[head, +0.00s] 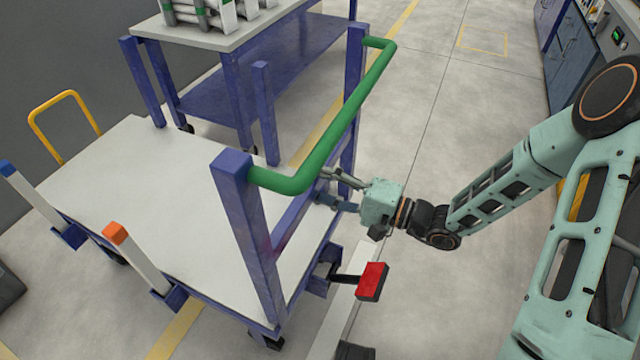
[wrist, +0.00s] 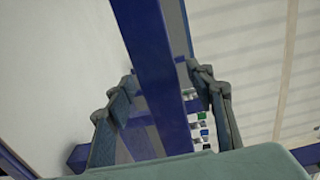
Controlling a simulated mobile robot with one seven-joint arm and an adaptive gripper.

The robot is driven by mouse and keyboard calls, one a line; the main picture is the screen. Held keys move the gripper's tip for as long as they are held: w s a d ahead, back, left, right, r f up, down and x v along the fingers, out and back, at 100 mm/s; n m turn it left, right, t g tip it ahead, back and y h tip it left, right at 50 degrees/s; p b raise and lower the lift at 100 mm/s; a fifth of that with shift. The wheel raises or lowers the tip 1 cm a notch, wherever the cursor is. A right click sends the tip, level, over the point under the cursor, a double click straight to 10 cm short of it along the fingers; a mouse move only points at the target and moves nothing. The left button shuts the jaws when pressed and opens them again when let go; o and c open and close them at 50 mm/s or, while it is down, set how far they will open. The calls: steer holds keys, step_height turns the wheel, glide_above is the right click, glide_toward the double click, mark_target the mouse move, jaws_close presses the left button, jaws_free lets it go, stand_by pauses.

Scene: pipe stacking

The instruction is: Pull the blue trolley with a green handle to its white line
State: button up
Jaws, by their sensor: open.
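The blue trolley (head: 240,225) has a pale flat deck (head: 140,190) and stands at left centre in the head view. Its green handle (head: 335,130) joins the tops of two blue end posts. A blue crossbar (head: 290,218) runs between these posts below the handle. My gripper (head: 324,186) is open at the crossbar, below the handle. In the wrist view a blue bar (wrist: 152,60) passes between my open fingers (wrist: 160,88); I cannot tell whether they touch it. A white line (head: 340,318) lies on the floor beside the trolley's handle end, partly hidden.
A red pedal (head: 371,281) sticks out low from the trolley's handle end, beneath my gripper. A second blue cart (head: 235,85) carrying grey pipes (head: 205,12) stands behind. A yellow handle (head: 62,118) is at left. Blue cabinets (head: 568,55) stand far right; the central floor is open.

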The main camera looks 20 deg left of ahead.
jaws_close()
stand_by(0.4)
steer(key=shift+r, duration=0.1)
